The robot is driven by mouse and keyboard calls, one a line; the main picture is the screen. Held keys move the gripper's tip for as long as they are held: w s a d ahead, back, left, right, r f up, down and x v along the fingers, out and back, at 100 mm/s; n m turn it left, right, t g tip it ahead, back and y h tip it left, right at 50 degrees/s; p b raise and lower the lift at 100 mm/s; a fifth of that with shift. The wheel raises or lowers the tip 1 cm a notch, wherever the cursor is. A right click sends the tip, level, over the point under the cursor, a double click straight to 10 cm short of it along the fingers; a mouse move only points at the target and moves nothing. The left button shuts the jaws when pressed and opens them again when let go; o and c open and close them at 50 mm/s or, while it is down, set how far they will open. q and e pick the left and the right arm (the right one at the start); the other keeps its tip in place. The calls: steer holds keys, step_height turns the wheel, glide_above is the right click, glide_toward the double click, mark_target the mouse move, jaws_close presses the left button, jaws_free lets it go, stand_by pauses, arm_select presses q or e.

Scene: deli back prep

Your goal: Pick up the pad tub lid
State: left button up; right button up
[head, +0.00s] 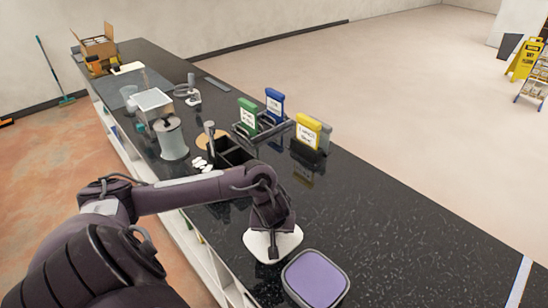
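A white, rounded lid-like piece (289,243) is on the black counter, directly under my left gripper (272,248). The gripper points down and its dark fingertips overlap the middle of the white piece. I cannot tell whether they are open or shut, or whether they grip it. Just in front and to the right is a rounded-square tub (315,279) with a grey rim and a flat purple top surface. I cannot tell whether the purple surface is a lid or the tub's contents. My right gripper is not in view.
Behind my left arm stand a grey canister (173,140), a dark divided caddy (236,152), and green (247,115), blue (274,101) and yellow (308,133) labelled holders. A cardboard box (96,43) is at the far end. The counter (400,220) is clear at right.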

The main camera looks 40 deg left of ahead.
arm_select(q)
steer(key=shift+s, duration=0.1)
steer(key=c, duration=0.5)
steer(key=shift+c, duration=2.7)
steer(key=shift+r, duration=0.45)
step_height(320, 180, up, 19)
steer(key=p, duration=0.5)
steer(key=shift+p, duration=0.35)
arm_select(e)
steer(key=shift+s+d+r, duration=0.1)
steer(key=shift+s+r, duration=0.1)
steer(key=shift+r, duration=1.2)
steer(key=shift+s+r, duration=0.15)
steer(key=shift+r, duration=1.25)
